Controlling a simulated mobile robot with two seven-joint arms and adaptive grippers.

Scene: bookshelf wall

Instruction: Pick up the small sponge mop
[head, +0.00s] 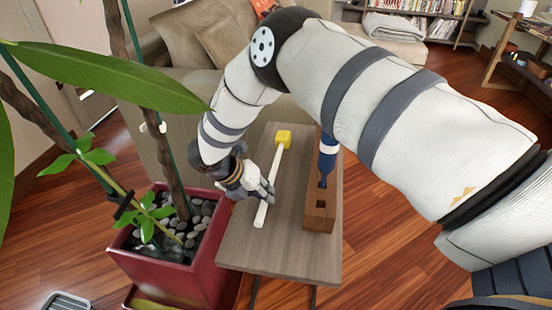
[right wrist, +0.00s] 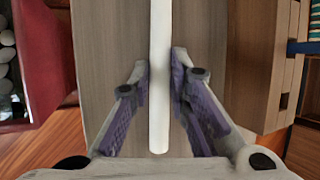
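The small sponge mop lies on a narrow wooden table (head: 280,258), with its yellow sponge head (head: 284,138) at the far end and its white handle (head: 267,209) running toward me. My right gripper (head: 266,190) is low over the table at the near part of the handle. The handle's near end shows just in front of the palm. My left gripper is not in view.
A wooden block with holes (head: 319,207) stands right of the mop, with a blue-handled tool (head: 328,155) upright in it. A red planter (head: 180,262) with stones and a leafy plant stands close on the left. A sofa (head: 165,150) is behind the table.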

